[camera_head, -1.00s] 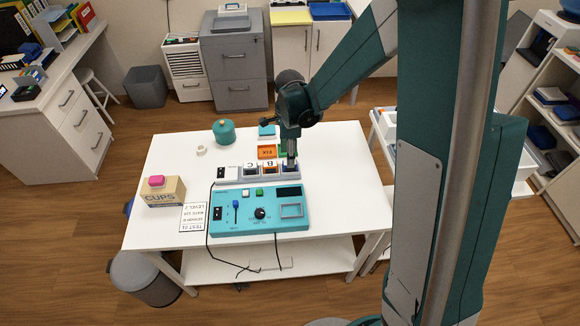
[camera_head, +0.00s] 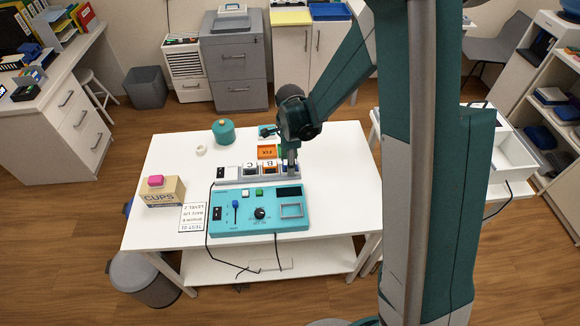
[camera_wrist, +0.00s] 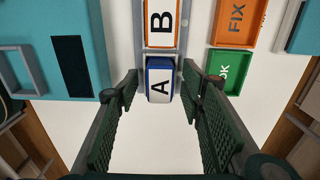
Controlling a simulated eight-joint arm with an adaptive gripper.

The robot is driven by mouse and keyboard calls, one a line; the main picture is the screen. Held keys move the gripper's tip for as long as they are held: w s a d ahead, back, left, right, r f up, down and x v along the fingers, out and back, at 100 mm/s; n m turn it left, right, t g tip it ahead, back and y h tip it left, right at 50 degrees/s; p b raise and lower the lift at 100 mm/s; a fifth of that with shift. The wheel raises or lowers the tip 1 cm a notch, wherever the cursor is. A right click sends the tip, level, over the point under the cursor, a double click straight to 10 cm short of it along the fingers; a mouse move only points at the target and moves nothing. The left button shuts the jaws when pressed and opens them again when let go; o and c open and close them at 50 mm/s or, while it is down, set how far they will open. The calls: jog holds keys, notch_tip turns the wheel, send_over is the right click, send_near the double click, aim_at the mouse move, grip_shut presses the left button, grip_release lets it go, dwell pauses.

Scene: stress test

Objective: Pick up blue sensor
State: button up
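The blue sensor is a blue block with a white top marked A (camera_wrist: 159,85). In the wrist view it sits in the end slot of a grey rack (camera_wrist: 178,60), beside the orange block marked B (camera_wrist: 161,22). My gripper (camera_wrist: 162,108) is open, its green padded fingers on either side of the A block, with white table showing between them. I see no contact with the block. In the head view my gripper (camera_head: 291,168) points down over the right end of the rack and largely hides the blue block.
The teal control panel (camera_head: 245,222) with cables lies in front of the rack. The orange FIX tray (camera_head: 267,152) and green OK tray (camera_wrist: 230,70) are close behind it. A teal pot (camera_head: 223,132) and CUPS box (camera_head: 164,192) stand farther left. The table's right side is clear.

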jog(key=shift+c, duration=0.5)
jog(key=c, duration=0.9)
jog(key=shift+r, duration=0.1)
jog(key=shift+r+p, duration=0.55)
jog(key=shift+r, duration=4.35)
